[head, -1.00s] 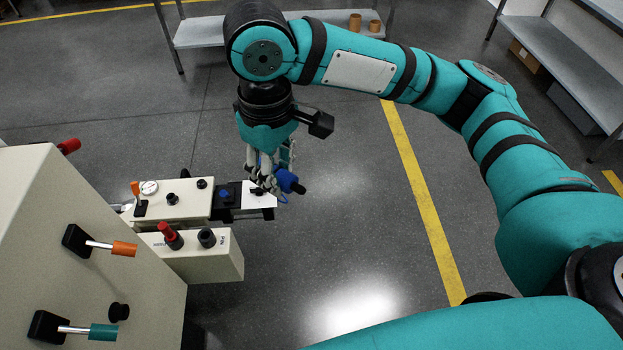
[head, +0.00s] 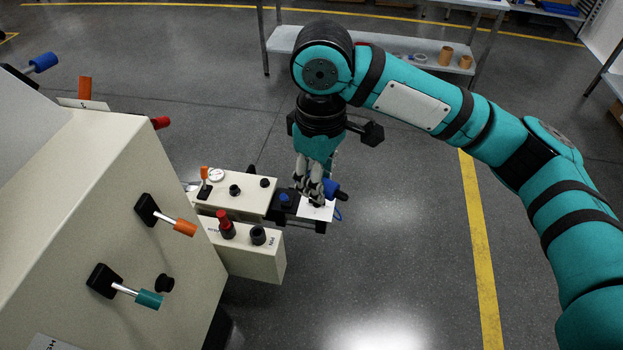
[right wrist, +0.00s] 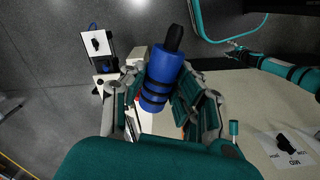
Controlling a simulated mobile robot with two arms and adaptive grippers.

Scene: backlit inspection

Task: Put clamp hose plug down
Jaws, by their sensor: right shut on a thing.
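The plug (head: 331,187) is a blue cylinder with a black end. My right gripper (head: 315,190) is shut on it, above the far end of the bench fixture. In the right wrist view the plug (right wrist: 158,84) lies between the fingers, its black tip pointing up in the picture. A white plate (head: 318,211) with a small black part sits at the fixture's end, just below the gripper; it also shows in the right wrist view (right wrist: 88,46). A thin blue hose (head: 338,213) shows beside this plate. Whether the plug touches anything below is unclear. My left gripper is out of view.
A cream cabinet (head: 110,215) with an orange-handled lever (head: 182,227) and a teal-handled lever (head: 147,299) stands at the left. A cream box (head: 250,255) with red and black knobs adjoins the fixture. A shelf (head: 400,45) stands behind. Floor on the right is open.

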